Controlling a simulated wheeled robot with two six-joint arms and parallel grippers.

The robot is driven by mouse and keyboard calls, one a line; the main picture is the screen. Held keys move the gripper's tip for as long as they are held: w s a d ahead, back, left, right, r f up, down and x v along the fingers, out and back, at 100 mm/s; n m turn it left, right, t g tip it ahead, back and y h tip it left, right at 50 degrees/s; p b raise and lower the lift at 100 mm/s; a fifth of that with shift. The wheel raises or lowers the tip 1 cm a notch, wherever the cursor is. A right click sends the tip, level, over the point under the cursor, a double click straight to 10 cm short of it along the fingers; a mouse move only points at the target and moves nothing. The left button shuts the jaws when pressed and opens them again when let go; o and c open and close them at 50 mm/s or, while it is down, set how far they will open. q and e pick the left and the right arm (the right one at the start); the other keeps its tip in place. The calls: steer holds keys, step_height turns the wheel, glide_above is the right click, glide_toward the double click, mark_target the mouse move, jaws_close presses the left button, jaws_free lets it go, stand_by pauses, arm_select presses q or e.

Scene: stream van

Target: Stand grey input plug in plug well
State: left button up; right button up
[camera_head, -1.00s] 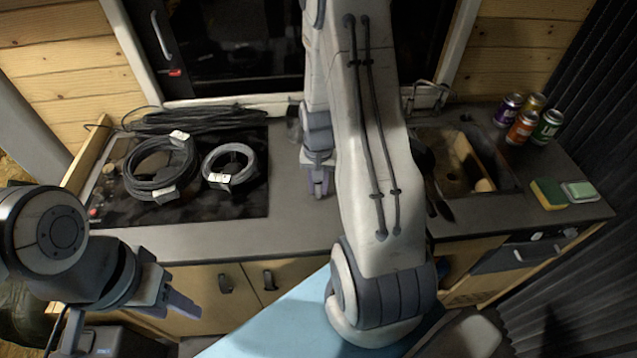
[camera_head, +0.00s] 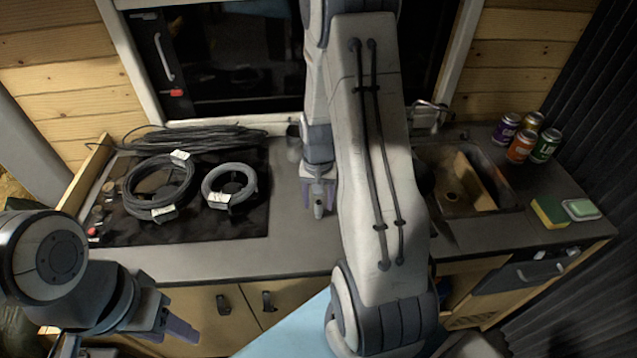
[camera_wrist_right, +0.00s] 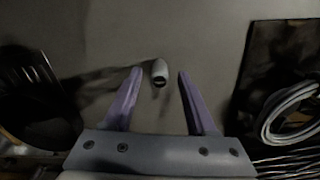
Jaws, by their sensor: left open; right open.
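A small pale grey cylinder with a dark end, which looks like the grey input plug (camera_wrist_right: 159,72), is on the counter in the right wrist view. It lies in the gap between the fingertips of my right gripper (camera_wrist_right: 158,78), with space on both sides. In the head view the plug (camera_head: 319,209) shows at the tips of my right gripper (camera_head: 318,194), which is open and points down at the counter. My left gripper (camera_head: 175,327) is open and empty in front of the counter at lower left. I cannot pick out the plug well.
A black cable coil (camera_head: 135,199) and a grey cable coil (camera_head: 208,188) lie on the dark hob left of my right gripper. A sink (camera_head: 436,160) is on the right, with several cans (camera_head: 521,147) and a sponge (camera_head: 549,213) beyond it. Bare counter surrounds the plug.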

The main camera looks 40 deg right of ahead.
mark_target(318, 203)
step_height(318, 203, up, 10)
steer(key=b, duration=0.1)
